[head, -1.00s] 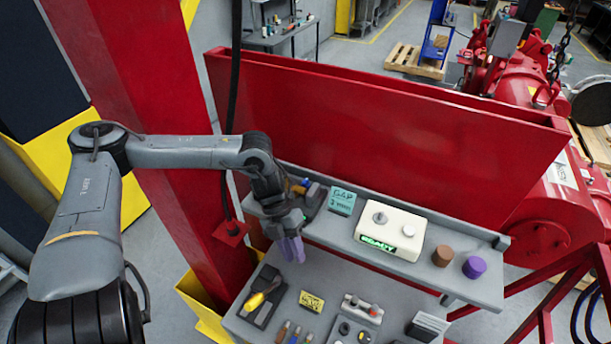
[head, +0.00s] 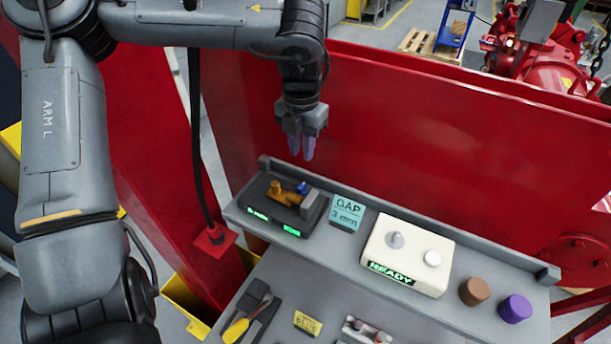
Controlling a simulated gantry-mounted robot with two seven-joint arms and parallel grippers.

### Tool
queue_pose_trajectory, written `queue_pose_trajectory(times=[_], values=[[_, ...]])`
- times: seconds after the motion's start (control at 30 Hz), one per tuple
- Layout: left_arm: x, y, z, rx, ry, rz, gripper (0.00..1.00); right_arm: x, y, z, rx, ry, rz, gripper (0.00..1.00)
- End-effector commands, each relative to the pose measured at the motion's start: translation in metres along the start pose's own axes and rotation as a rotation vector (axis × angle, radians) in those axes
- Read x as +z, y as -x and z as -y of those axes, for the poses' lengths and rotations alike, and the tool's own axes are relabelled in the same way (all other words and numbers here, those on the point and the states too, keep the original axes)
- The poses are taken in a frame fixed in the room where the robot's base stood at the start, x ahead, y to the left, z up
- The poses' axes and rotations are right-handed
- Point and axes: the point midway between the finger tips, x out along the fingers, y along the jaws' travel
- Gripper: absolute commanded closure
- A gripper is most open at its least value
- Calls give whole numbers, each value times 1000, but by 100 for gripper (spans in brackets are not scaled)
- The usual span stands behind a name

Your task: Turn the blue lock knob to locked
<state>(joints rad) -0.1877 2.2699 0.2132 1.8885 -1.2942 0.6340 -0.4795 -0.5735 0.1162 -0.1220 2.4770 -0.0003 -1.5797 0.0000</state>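The blue lock knob (head: 303,187) is small and sits on top of a dark device (head: 262,205) at the left end of the grey shelf, beside a brass-coloured part (head: 284,193). The device has green lit displays on its front. My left gripper (head: 301,150) points down with its purple fingers above the knob in the picture, apart from it and with nothing seen in it. Its fingers are close together, and I cannot tell whether they are fully shut. The knob's lock position is too small to read. My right gripper is out of view.
A teal "GAP 3 mm" block (head: 346,212) stands right of the device, then a white box (head: 408,251) reading READY. Brown (head: 474,291) and purple (head: 515,308) cylinders stand farther right. A red panel (head: 420,150) rises behind the shelf. A black cable (head: 195,150) hangs left.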

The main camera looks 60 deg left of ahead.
Motion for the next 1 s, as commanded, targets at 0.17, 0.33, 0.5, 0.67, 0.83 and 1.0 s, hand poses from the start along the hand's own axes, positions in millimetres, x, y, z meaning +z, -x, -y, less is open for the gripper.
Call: queue_pose_trajectory(times=[0.17, 0.33, 0.5, 0.67, 0.83, 1.0], values=[[-1, -17, 0, 0, 0, -5, 76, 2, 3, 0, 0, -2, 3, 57], [-1, -44, 0, 0, 0, -6, 76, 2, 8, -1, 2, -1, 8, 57], [-1, -71, 0, 0, 0, -6, 76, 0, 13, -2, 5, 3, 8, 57], [-1, -91, 0, 1, 0, -5, 76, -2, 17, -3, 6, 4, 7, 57], [-1, -103, 0, -1, 0, -3, 76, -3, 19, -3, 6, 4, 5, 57], [-1, -107, 0, -1, 0, -2, 76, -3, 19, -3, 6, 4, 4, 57]])
